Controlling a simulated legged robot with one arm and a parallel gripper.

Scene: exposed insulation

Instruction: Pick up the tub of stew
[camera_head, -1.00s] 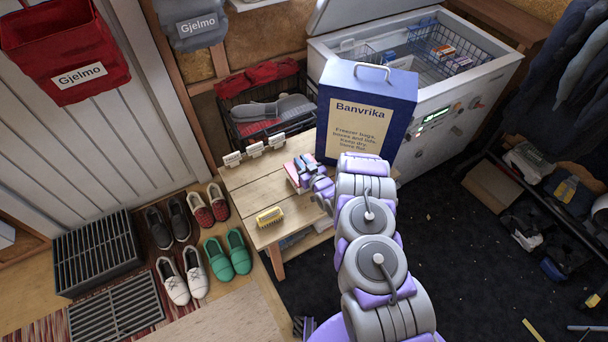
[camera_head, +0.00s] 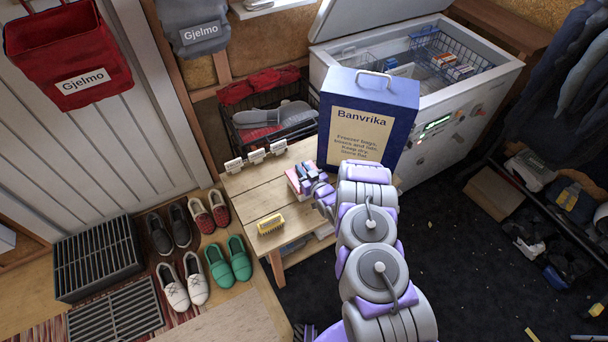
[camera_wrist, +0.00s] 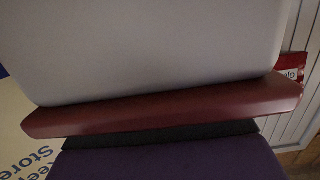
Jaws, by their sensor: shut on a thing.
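My gripper (camera_head: 318,187) is at the right part of the small wooden table, just in front of the blue box. In the wrist view, a pale grey thing with a dark red rim (camera_wrist: 165,108) fills most of the picture, pressed close against my purple finger and its black pad. I take it to be the tub of stew; no label shows. My gripper is shut on it. In the head view, a small red and white item (camera_head: 296,179) shows at the gripper's left side. My arm hides part of this area, so I cannot tell if it is the tub.
The blue Banvrika box (camera_head: 388,107) stands behind the gripper. A yellow brush (camera_head: 270,224) lies on the wooden table (camera_head: 247,194). An open chest freezer (camera_head: 440,130) with wire baskets stands behind. Shoes (camera_head: 194,275) line the floor at left.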

